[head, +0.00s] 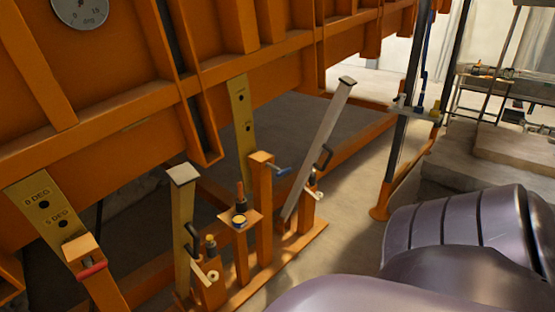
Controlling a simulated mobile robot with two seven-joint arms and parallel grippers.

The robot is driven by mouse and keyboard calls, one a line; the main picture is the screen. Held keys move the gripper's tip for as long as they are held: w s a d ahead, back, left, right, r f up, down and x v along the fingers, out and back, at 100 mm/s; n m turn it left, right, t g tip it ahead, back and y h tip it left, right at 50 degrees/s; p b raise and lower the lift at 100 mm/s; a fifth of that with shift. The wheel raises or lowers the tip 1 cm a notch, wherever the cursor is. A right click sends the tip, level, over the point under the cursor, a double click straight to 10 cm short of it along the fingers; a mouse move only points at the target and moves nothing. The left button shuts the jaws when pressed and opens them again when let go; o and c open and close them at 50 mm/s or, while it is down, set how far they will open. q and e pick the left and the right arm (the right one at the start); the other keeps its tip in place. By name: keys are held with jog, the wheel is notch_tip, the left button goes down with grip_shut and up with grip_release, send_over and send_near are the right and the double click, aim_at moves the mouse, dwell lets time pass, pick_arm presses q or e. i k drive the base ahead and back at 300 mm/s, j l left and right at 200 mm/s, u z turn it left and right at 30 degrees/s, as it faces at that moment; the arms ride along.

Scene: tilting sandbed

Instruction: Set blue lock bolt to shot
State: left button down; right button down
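The blue lock bolt (283,170) has a blue handle that sticks out to the right from the top of an orange post (263,190). A yellow strip with dark holes (240,112) stands directly behind that post. I cannot tell how far the bolt reaches into the strip. Neither of my grippers is in view; only purple-grey parts of my own body show at the lower right, apart from the bolt.
A red-handled bolt (92,270) sits on another post at the left, by a strip marked 8 DEG and 5 DEG (45,208). The orange bed frame (110,105) overhangs behind.

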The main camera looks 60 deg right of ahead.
aim_at(281, 172)
jog(key=z, duration=1.95)
jog(key=i+l+u, duration=0.1)
jog(key=i+l, duration=0.15)
jog(key=i+l+u, duration=0.15)
jog(key=i+l, duration=0.15)
jog(key=i+l+u, duration=0.1)
jog(key=i+l, duration=0.15)
jog(key=l, duration=0.25)
jog(key=i+l+u, duration=0.1)
jog(key=l, duration=0.25)
jog(key=i+l+u, duration=0.15)
jog(key=i+l, duration=0.15)
jog(key=l, duration=0.15)
jog(key=i+l+u, duration=0.1)
jog(key=l, duration=0.3)
jog(key=i+l+u, duration=0.1)
jog(key=i+l, duration=0.2)
jog(key=l, duration=0.15)
jog(key=i+l+u, duration=0.15)
jog(key=l, duration=0.3)
